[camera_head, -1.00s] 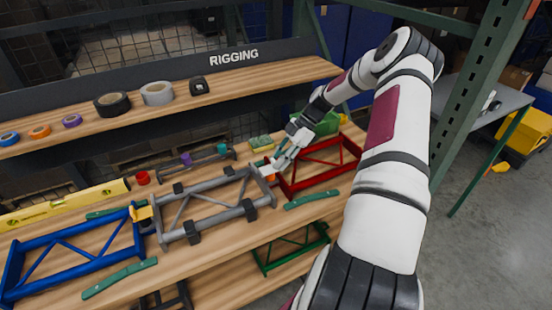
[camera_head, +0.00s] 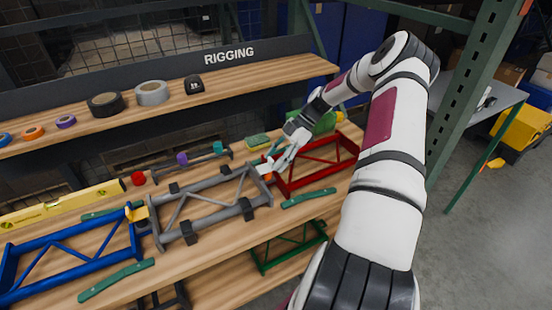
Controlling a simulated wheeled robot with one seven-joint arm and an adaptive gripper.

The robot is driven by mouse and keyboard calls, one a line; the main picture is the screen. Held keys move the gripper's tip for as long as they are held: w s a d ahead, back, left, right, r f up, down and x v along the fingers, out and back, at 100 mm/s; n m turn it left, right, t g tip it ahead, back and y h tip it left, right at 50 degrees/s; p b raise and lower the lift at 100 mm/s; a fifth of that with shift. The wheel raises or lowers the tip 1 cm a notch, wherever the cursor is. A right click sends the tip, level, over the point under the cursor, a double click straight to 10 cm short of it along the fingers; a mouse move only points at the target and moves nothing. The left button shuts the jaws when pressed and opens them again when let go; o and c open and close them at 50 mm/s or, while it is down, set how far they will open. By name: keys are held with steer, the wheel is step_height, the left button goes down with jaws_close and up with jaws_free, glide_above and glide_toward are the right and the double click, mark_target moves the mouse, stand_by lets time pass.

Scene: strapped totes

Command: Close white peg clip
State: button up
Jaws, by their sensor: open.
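A small white clip (camera_head: 264,169) sits at the right end of the grey frame (camera_head: 207,186), where it meets the red frame (camera_head: 327,149). A small orange part (camera_head: 268,177) shows just below the white clip. My gripper (camera_head: 276,164) reaches down from the upper right with its fingers beside the white clip. It is open and I see nothing held in it. The fingers partly cover the clip, and I cannot tell whether they touch it or how far the clip is closed.
A yellow clip (camera_head: 136,214) sits between the blue frame (camera_head: 72,258) and the grey frame. Green strips (camera_head: 308,198) lie near the front edge. A green bin (camera_head: 325,124) stands behind my gripper. An upper shelf (camera_head: 165,105) with tape rolls runs along the back.

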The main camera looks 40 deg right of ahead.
steer(key=v, duration=1.2)
stand_by(0.4)
step_height(320, 180, up, 8)
steer(key=m+g+h, duration=0.2)
steer(key=h, duration=0.1)
glide_above(270, 160)
steer(key=s+a+r+m+h, duration=0.3)
steer(key=a+r, duration=0.7)
steer(key=a, duration=0.3)
steer(key=s+a+r+m+t+h, duration=0.25)
steer(key=s+a+r+m, duration=0.3)
steer(key=s+a, duration=0.4)
steer(key=s+a+m+t, duration=0.2)
steer(key=s+a+m, duration=0.2)
steer(key=s, duration=0.6)
steer(key=shift+s+a, duration=0.2)
steer(key=shift+a, duration=0.7)
